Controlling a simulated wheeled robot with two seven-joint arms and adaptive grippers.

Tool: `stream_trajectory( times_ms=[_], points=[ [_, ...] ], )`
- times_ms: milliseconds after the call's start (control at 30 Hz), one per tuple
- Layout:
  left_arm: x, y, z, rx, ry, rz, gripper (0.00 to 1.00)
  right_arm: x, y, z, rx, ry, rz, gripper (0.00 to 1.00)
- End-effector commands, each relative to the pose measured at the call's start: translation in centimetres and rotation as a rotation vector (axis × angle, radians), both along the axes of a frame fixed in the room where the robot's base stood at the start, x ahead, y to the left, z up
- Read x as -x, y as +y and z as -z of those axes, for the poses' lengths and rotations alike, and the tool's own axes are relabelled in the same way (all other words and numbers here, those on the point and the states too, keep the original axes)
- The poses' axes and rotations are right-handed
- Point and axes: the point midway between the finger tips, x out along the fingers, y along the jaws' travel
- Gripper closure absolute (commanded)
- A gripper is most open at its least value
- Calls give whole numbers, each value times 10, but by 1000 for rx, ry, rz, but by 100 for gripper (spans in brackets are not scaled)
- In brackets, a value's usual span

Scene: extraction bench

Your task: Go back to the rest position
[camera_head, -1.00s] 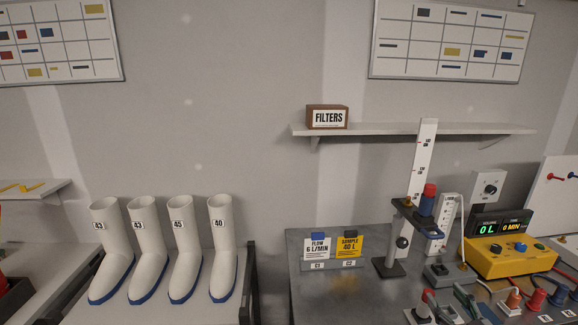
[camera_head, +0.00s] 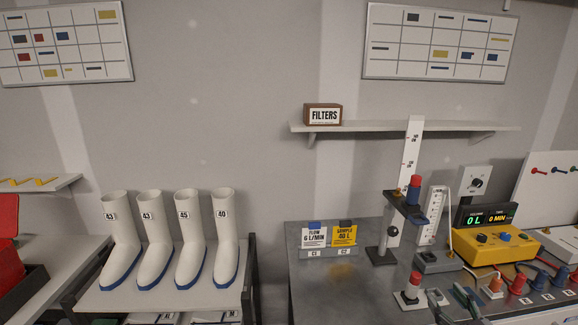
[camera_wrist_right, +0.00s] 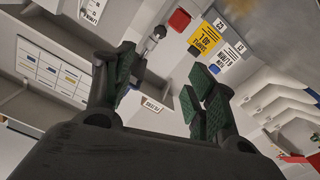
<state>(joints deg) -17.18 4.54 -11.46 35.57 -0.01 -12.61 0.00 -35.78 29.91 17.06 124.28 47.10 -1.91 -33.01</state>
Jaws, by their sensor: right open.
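My right gripper shows best in its wrist view (camera_wrist_right: 165,88), with its green-padded fingers spread apart and nothing between them. In the head view, dark fingertips that look like my right gripper (camera_head: 452,302) show at the bottom edge, over the front of the bench; the rest is cut off. The steel bench (camera_head: 345,285) carries a stand (camera_head: 390,232) with a red-topped blue part. A yellow sample card (camera_head: 343,234) and a white flow card (camera_head: 314,236) stand at its back left. My left gripper is in neither view.
A yellow meter box (camera_head: 497,249) and several coloured connectors (camera_head: 540,280) crowd the bench's right side. A red-topped white piece (camera_head: 411,290) stands near the fingertips. White boots (camera_head: 187,250) stand on a table to the left. A wall shelf (camera_head: 400,127) holds a filters box (camera_head: 323,115).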

Motion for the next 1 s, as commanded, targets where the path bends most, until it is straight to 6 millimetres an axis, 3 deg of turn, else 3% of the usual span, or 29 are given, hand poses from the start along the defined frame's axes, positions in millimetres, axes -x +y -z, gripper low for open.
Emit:
stream_trajectory(
  times_ms=[567,767,1000],
  points=[
    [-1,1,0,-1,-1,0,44,0,0,8,-125,42,-1,44],
    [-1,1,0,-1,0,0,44,2,-20,41,-133,108,36,44],
    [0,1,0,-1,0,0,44,11,-52,103,-124,219,101,44]
  ],
)
